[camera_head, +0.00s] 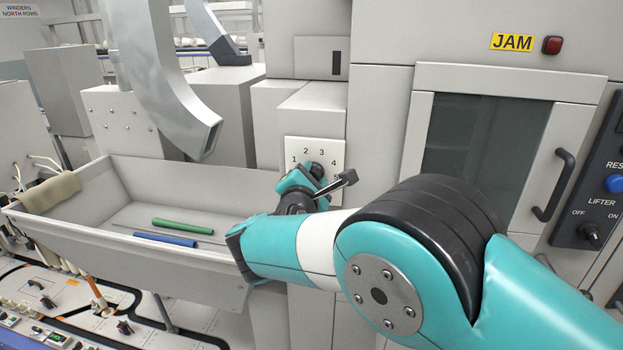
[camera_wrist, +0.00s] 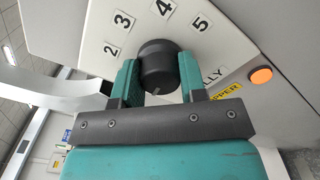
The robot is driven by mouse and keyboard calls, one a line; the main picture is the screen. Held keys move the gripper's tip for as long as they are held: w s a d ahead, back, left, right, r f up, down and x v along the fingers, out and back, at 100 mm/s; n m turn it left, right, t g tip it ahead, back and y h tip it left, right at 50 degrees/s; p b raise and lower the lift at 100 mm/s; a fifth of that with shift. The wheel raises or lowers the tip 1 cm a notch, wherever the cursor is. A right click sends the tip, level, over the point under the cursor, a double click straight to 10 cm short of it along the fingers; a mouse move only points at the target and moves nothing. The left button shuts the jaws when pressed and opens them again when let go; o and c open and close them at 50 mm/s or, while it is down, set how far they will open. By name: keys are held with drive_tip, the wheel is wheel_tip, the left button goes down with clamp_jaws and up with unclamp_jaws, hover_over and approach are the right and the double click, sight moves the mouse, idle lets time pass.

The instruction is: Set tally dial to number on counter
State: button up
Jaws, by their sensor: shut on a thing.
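The tally dial is a round black knob (camera_wrist: 158,66) on a white plate (camera_wrist: 95,25) with printed numbers; 2, 3, 4 and 5 show in the wrist view. In the head view the plate (camera_head: 333,150) shows 1 to 4, and the knob (camera_head: 317,170) is partly hidden by my gripper (camera_head: 305,182). My gripper (camera_wrist: 158,80) is shut on the knob, one green finger on each side. A small pale mark shows on the knob's near face; I cannot tell which number the dial points to. I cannot make out a counter reading.
A grey trough (camera_head: 120,215) holds a green bobbin (camera_head: 182,226) and a blue bobbin (camera_head: 166,239). A metal chute (camera_head: 165,80) hangs above it. A cabinet door with a black handle (camera_head: 553,185) is at right, near a JAM label (camera_head: 513,42). An orange button (camera_wrist: 261,76) is beside the plate.

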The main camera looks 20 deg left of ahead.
drive_tip(key=shift+f, duration=0.15)
drive_tip(key=m+b, duration=0.1)
drive_tip(key=b, duration=0.1)
drive_tip(key=m+b, duration=0.1)
drive_tip(key=b, duration=0.1)
drive_tip(key=shift+f+m, duration=0.25)
drive_tip(key=shift+m, duration=0.15)
drive_tip(key=m+b, duration=0.2)
drive_tip(key=b, duration=0.2)
drive_tip(key=shift+m, duration=0.3)
drive_tip(key=m+b, duration=0.6)
drive_tip(key=b, duration=0.1)
drive_tip(key=m+b, duration=0.6)
drive_tip(key=shift+m, duration=0.4)
drive_tip(key=m+b, duration=0.3)
drive_tip(key=m, duration=0.2)
drive_tip(key=shift+r, duration=0.15)
drive_tip(key=shift+m+b, duration=0.3)
drive_tip(key=o, duration=0.9)
drive_tip(key=shift+r, duration=0.1)
